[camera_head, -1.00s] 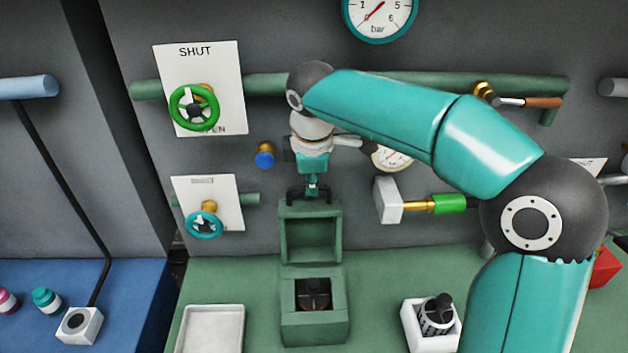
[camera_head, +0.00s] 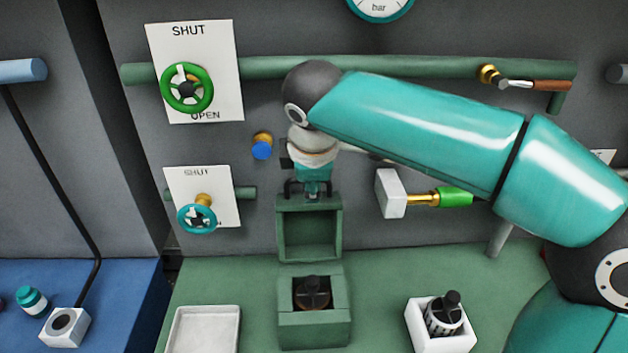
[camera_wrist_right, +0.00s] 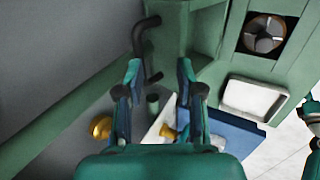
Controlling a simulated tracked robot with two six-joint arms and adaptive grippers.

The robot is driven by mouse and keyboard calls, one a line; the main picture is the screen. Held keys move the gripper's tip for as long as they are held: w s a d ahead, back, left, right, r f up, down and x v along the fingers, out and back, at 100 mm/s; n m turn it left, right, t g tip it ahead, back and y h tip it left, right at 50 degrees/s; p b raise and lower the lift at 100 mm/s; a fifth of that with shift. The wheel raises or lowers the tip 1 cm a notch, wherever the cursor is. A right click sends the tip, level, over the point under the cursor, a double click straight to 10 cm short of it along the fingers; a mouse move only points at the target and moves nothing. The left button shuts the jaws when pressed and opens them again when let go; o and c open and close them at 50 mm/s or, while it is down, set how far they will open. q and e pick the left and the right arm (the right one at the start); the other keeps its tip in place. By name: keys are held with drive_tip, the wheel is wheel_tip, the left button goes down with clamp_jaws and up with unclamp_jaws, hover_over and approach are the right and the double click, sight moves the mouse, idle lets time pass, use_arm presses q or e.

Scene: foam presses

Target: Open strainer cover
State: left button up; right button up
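The strainer is a green box (camera_head: 313,333) on the green bench, with a dark round strainer part (camera_head: 312,293) inside. Its green cover (camera_head: 309,229) stands upright at the back, its hollow inside facing me. A black bar handle (camera_wrist_right: 145,38) is at the cover's top edge. My right gripper (camera_head: 314,184) is just above and behind that edge. In the right wrist view my right gripper (camera_wrist_right: 158,78) has its fingers apart with nothing between them, and the handle is beyond the left finger, apart from it.
A white tray (camera_head: 205,311) lies left of the strainer and a white holder with a black part (camera_head: 441,322) stands right. On the wall are a green handwheel (camera_head: 187,89), a teal handwheel (camera_head: 197,218), a blue knob (camera_head: 262,150) and a green-handled lever (camera_head: 455,197).

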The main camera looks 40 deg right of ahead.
drive_tip(key=shift+r, duration=0.1)
drive_tip(key=v, duration=1.1)
drive_tip(key=shift+a+r, duration=0.15)
drive_tip(key=shift+r, duration=0.15)
drive_tip(key=shift+s, duration=0.1)
